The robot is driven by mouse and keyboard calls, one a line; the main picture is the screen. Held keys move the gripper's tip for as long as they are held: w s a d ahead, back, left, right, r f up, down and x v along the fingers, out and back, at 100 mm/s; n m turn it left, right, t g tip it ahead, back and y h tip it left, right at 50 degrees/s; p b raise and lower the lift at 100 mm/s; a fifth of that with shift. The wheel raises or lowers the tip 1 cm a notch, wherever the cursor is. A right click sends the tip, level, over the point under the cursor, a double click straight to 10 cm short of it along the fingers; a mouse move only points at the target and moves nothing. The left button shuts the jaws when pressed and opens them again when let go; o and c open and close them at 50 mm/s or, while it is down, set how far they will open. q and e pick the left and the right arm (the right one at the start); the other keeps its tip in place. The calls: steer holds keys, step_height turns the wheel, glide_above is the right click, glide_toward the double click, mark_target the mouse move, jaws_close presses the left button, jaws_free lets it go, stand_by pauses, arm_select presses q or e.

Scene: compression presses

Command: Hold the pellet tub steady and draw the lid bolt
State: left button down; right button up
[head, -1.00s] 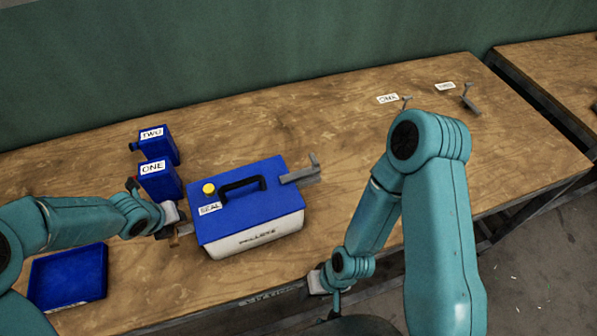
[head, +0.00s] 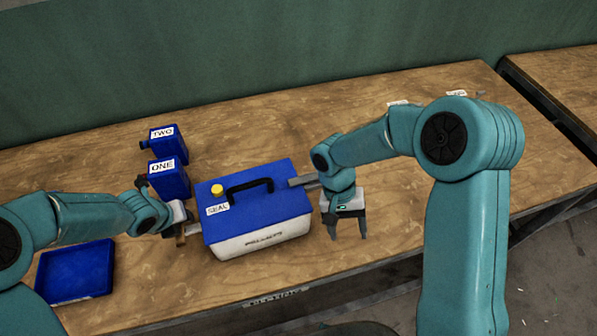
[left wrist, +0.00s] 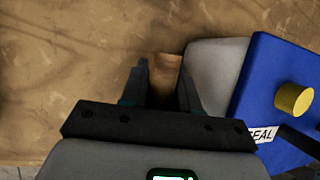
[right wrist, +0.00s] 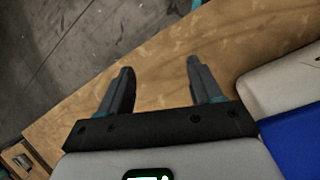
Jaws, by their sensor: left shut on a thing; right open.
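The pellet tub (head: 262,238) is white with a blue lid (head: 268,205), a black carry handle, a yellow knob (head: 217,190) and a SEAL label. The grey lid bolt (head: 303,181) sticks out at the lid's right side; its outer end is hidden behind my right arm. My left gripper (head: 184,231) is shut on the brown grip at the tub's left side; that side handle (left wrist: 168,68) shows between the fingers in the left wrist view. My right gripper (head: 347,233) is open and empty, pointing down over the bench just right of the tub, apart from the bolt.
Blue containers labelled ONE (head: 170,182) and TWO (head: 162,145) stand behind and left of the tub. A blue tray (head: 75,272) lies at the left front. Labels and grey pieces at the back right are mostly hidden by my right arm. The bench's front edge is near.

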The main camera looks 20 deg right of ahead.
steer(key=w+d+r+n+t+y, duration=0.1)
steer(key=w+r+n+t+y, duration=0.35)
steer(key=w+r, duration=1.2)
steer(key=shift+n+h, duration=0.35)
steer(key=shift+n, duration=0.1)
steer(key=f, duration=0.3)
steer(key=s+a+f, duration=0.1)
steer(key=f, duration=0.2)
steer(key=a+f, duration=0.1)
steer(key=f, duration=0.3)
steer(key=shift+s+f, duration=0.1)
steer(key=shift+s, duration=0.15)
